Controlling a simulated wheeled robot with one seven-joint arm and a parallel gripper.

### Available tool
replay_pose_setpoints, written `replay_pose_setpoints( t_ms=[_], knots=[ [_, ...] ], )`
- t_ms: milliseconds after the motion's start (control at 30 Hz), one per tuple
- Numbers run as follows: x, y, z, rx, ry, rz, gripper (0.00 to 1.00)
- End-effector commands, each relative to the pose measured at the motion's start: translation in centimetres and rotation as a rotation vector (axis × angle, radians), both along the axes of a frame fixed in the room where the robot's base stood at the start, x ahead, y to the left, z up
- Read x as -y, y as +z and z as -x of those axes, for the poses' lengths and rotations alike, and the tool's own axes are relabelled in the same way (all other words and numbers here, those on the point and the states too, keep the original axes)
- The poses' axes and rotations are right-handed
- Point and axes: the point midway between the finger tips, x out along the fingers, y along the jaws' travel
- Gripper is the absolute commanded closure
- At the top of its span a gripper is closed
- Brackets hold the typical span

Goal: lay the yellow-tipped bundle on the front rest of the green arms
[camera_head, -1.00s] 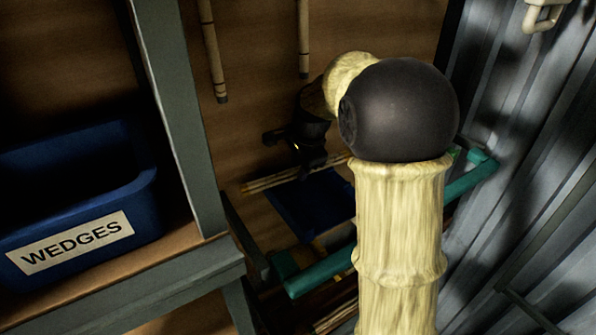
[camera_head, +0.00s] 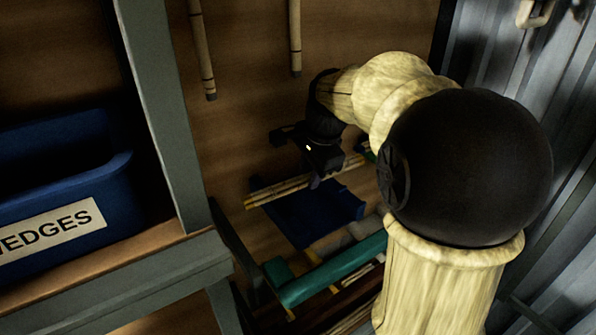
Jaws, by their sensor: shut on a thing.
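My gripper (camera_head: 315,181) is black and points down at the end of my pale arm. It is shut on a slim bundle of pale rods (camera_head: 276,192), whose left part sticks out with a dull yellow-brown end. The bundle tilts slightly up to the right, and its middle is partly hidden by the gripper. The green arms (camera_head: 325,275) are below and nearer to me. Their right part is hidden behind my arm. The bundle appears apart from them, above a dark blue panel or bin (camera_head: 318,212).
A blue bin labelled WEDGES (camera_head: 60,185) stands on a shelf (camera_head: 130,270) at the left, beside a grey-green post (camera_head: 160,110). Two rods (camera_head: 202,50) hang on the brown back wall. Other rods lie low under the green arms. A corrugated metal wall (camera_head: 560,130) closes the right.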

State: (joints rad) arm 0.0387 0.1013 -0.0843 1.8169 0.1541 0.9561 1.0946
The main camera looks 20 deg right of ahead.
Motion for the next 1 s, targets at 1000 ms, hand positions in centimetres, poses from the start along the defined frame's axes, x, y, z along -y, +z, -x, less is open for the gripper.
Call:
replay_pose_setpoints(
  t_ms=[1000],
  knots=[
    [3.5, 0.0, 10.9, 0.001, 0.001, 0.0, 1.0]
  ],
)
